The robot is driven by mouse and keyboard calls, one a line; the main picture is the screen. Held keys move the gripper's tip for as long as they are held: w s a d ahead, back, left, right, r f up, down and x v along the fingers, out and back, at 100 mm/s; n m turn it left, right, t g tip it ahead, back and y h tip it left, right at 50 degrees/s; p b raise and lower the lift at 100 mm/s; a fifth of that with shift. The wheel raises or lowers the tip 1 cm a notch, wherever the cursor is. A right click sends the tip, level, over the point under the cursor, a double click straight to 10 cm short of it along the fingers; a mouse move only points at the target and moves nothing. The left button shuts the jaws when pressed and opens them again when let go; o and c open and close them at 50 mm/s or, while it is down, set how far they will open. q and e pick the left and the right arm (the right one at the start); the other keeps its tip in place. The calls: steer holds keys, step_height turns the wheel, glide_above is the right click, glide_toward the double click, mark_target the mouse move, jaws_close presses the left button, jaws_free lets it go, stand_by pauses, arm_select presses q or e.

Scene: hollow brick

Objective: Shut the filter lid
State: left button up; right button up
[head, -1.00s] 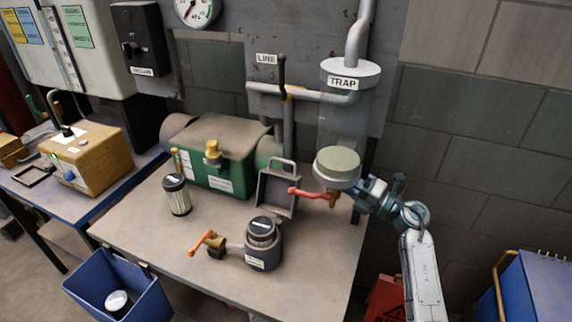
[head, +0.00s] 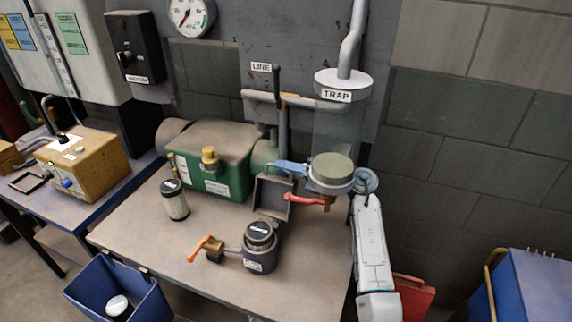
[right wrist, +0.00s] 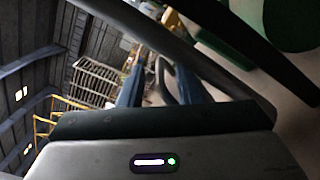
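The filter lid (head: 273,195) is a grey, shallow square piece with a loop handle on its top edge. It stands raised beside the green machine, with its hollow side facing me. My right gripper (head: 284,166) reaches from the right, behind the trap bowl, and its blue fingers are at the lid's handle. In the right wrist view the blue fingers (right wrist: 163,88) are spread apart, with a grey handle loop (right wrist: 164,76) showing between them. I cannot tell whether they touch it. My left gripper is in neither view.
The trap (head: 333,170) with a red lever (head: 303,199) hangs close to my right arm. A grey housing (head: 259,252) with an orange-handled valve stands in front. A loose cartridge (head: 174,200) stands left, by the green machine (head: 207,160). A blue bin (head: 120,285) is below the table.

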steer(key=shift+a, duration=0.25)
jaws_close()
steer(key=shift+s+a+r+p, duration=0.15)
steer(key=shift+s+r+p, duration=0.35)
steer(key=shift+p, duration=0.2)
steer(key=shift+s, duration=0.2)
steer(key=shift+a, duration=0.1)
jaws_free()
steer(key=shift+f, duration=0.1)
